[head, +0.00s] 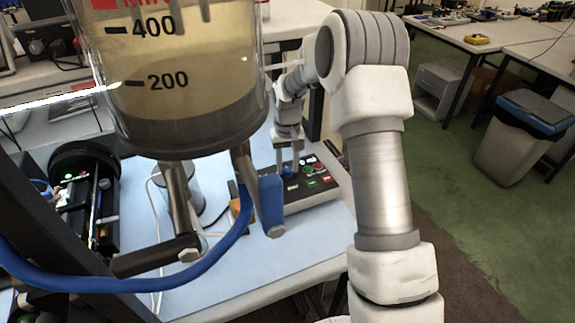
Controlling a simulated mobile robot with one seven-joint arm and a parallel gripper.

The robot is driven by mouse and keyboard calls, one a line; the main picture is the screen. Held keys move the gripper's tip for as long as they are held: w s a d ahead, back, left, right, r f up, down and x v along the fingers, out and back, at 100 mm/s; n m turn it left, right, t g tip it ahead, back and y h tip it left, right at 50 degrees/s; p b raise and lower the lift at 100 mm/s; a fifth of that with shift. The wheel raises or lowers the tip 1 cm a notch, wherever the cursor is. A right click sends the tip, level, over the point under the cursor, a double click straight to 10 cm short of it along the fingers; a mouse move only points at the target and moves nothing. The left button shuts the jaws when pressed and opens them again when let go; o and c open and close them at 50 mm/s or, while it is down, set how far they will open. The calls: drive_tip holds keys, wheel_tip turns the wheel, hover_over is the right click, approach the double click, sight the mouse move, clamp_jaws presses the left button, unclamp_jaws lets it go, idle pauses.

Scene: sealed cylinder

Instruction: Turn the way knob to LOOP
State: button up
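A dark control box (312,189) with small coloured buttons, including red and green ones, stands on the light blue table top. My gripper (288,168) points down over the left part of this box, small in the head view. Its fingertips are close to the box's top face. I cannot tell whether they touch it, or whether they are open or shut on something. I cannot pick out the way knob or read a LOOP label; the gripper and the parts in front may hide them.
A large clear cylinder (185,90) marked 400 and 200 fills the upper left foreground. Below it are metal pipes, a blue valve handle (271,203) and a blue hose (130,284). A black device (85,195) stands at left. A bin (520,135) stands on the floor at right.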

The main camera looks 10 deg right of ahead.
sight(287, 169)
drive_tip(key=shift+o, duration=1.3)
wheel_tip(287, 169, up, 18)
drive_tip(key=shift+f, duration=0.25)
